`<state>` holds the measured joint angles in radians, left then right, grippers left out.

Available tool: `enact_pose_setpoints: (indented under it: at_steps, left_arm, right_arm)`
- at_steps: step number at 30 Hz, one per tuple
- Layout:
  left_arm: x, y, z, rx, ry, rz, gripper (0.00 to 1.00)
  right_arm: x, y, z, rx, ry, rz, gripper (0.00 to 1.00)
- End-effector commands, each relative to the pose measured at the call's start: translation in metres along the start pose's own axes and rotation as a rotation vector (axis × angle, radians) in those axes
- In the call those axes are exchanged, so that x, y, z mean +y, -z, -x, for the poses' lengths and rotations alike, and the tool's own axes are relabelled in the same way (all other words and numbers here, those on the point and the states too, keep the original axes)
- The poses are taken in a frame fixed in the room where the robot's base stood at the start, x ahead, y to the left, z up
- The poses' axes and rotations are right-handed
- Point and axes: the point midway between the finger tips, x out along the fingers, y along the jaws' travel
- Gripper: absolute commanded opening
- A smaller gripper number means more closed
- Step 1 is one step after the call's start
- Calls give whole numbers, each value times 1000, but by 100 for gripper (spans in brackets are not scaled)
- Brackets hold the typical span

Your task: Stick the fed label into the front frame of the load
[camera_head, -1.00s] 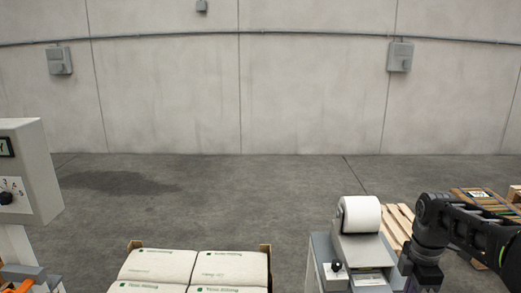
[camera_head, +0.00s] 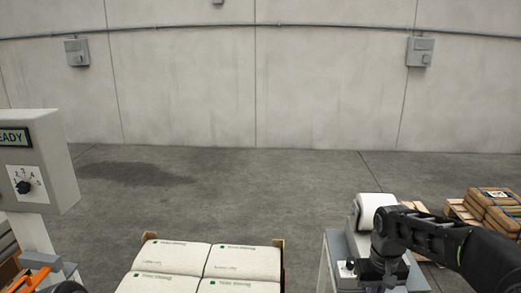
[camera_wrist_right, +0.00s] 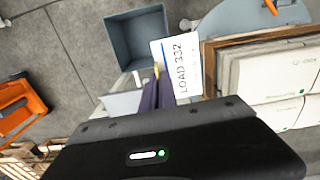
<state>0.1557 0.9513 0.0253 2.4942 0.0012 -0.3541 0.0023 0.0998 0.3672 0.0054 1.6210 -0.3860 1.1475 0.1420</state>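The white label (camera_wrist_right: 181,75), printed "LOAD 332" with a blue stripe, is at the fingertips of my right gripper (camera_wrist_right: 162,82) in the right wrist view. The dark fingers look closed on its edge. In the head view my right arm reaches in front of the label printer (camera_head: 370,206), and its fingertips are out of sight. The load of white bags (camera_head: 201,266) stands at the bottom centre; it also shows in the right wrist view (camera_wrist_right: 268,72), right of the label. Its front frame is not discernible. My left gripper is not in view.
A control box (camera_head: 45,160) with a dial and a "READY" display stands at left. A blue-grey bin (camera_wrist_right: 137,38) lies beyond my right fingers. Brown packages (camera_head: 497,205) sit on a pallet at right. The floor behind the load is clear.

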Motion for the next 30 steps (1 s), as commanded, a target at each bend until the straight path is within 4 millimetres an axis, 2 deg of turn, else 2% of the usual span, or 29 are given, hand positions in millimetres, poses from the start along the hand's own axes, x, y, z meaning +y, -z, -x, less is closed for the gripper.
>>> enact_pose_setpoints:
  at_steps: [1,3,6,9,13,26,30]
  left_arm:
    - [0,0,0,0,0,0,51]
    - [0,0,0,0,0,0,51]
    - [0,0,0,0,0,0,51]
    - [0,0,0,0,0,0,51]
    - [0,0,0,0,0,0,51]
    - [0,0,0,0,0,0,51]
    - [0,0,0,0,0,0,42]
  right_arm:
    - [-24,1,-9,-5,1,-30,0]
    - [-50,0,-17,-4,0,-36,0]
    - [-78,-2,-24,-2,-1,26,0]
    - [-94,-4,-27,-1,-1,63,0]
    - [-102,-4,-26,0,0,79,0]
    - [-101,-4,-26,0,0,78,0]
    - [-101,-4,-26,0,0,78,0]
